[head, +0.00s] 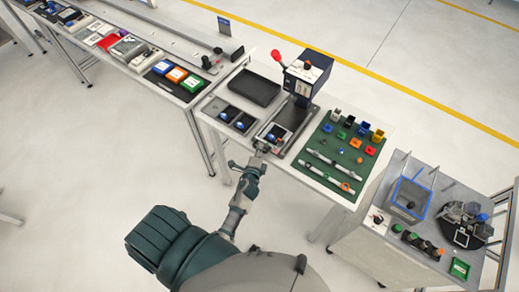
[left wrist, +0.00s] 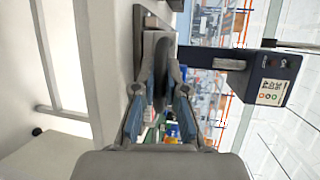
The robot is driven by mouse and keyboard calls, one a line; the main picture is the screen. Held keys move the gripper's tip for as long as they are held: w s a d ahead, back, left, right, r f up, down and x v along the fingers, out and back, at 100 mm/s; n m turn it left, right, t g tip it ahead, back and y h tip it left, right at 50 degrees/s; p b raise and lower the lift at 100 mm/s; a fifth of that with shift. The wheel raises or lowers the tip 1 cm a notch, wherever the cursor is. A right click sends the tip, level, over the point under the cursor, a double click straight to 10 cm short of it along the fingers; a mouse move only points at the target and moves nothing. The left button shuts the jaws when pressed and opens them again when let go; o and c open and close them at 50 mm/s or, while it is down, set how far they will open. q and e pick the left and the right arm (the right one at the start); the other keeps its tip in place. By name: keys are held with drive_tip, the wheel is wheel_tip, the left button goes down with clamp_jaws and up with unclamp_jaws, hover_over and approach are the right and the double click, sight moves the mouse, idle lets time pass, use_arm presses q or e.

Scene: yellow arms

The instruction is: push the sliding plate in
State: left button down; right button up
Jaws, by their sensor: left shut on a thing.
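The sliding plate (head: 276,133) sticks out toward me at the front of the dark press (head: 303,78). It carries a small part with blue on it. My left gripper (head: 263,147) is at the near edge of the plate, low over the front of the table. In the left wrist view my left gripper (left wrist: 161,100) has its fingers closed around a dark rounded piece (left wrist: 161,72), which looks like the plate's handle. The press head (left wrist: 262,76) shows on the right there. The exact contact is partly hidden by the fingers. My right gripper is not in view.
Dark trays (head: 238,117) lie left of the plate, and a black bin (head: 253,87) stands behind them. A green mat (head: 343,150) with several small coloured parts lies to the right. The red press lever (head: 277,56) rises at the upper left of the press.

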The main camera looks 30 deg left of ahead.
sight(275, 128)
use_arm(q)
drive_tip(key=w+b, duration=0.1)
drive_tip(key=w, duration=0.5)
drive_tip(key=w+b, duration=0.1)
drive_tip(key=w, duration=0.2)
drive_tip(key=w+b, duration=0.1)
drive_tip(key=w, duration=0.2)
drive_tip(key=shift+d+f, duration=0.25)
drive_tip(key=shift+w+b, duration=0.3)
drive_tip(key=shift+r, duration=0.25)
drive_tip(key=c, duration=1.2)
unclamp_jaws()
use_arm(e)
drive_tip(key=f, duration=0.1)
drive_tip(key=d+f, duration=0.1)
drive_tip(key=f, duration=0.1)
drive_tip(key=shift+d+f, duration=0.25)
